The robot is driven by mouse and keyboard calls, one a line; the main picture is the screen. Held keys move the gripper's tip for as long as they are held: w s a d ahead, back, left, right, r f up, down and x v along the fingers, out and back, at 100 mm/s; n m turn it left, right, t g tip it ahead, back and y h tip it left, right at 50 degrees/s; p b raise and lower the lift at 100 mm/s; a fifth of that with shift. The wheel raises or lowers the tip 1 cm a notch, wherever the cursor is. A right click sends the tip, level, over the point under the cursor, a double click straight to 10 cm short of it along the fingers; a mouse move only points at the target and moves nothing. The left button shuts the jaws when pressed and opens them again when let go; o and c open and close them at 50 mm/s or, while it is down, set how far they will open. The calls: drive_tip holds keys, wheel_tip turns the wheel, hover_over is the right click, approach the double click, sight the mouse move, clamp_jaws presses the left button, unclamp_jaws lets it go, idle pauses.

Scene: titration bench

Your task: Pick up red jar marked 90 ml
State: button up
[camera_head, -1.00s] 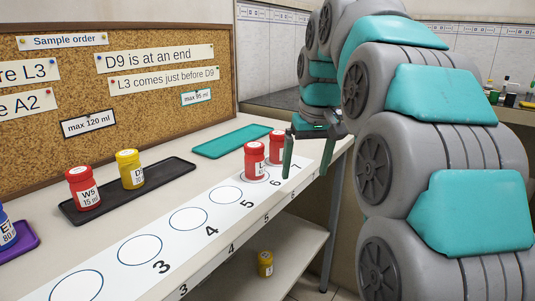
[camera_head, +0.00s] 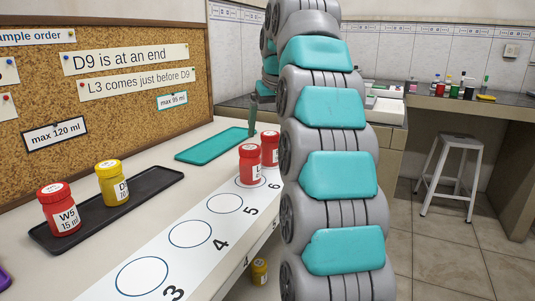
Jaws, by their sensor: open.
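Two red jars stand close together on the white numbered strip. The nearer red jar (camera_head: 249,164), its label starting with "L", is by the 6. The farther red jar (camera_head: 270,148) stands just behind it, partly hidden by my arm. A third red jar (camera_head: 60,208), marked W5 15 ml, stands on the black tray (camera_head: 155,183). I can read 90 ml on no jar. My gripper (camera_head: 254,110) is mostly hidden behind my arm. One dark green finger shows, above and behind the two red jars and apart from them; it is open and holds nothing visible.
A yellow jar (camera_head: 112,184) shares the black tray. A teal tray (camera_head: 214,145) lies empty behind the strip. Circles on the strip (camera_head: 143,277) near 3, 4 and 5 are bare. A yellow jar (camera_head: 260,271) sits on the lower shelf. A stool (camera_head: 452,175) stands at right.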

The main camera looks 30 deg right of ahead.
sight(268, 143)
drive_tip(key=shift+s+d+x, duration=0.15)
drive_tip(key=shift+s+x, duration=0.05)
drive_tip(key=shift+x, duration=0.95)
drive_tip(key=shift+s+d+x, duration=0.1)
drive_tip(key=shift+s+x, duration=0.1)
drive_tip(key=shift+x, duration=0.95)
drive_tip(key=shift+w+f, duration=0.25)
drive_tip(key=shift+f, duration=0.35)
clamp_jaws()
drive_tip(key=shift+r, duration=0.15)
drive_tip(key=shift+r, duration=1.65)
drive_tip(key=s+a+r+b, duration=0.1)
drive_tip(key=s+a, duration=0.1)
drive_tip(key=s, duration=1.4)
drive_tip(key=shift+r+b, duration=0.25)
drive_tip(key=shift+b, duration=0.05)
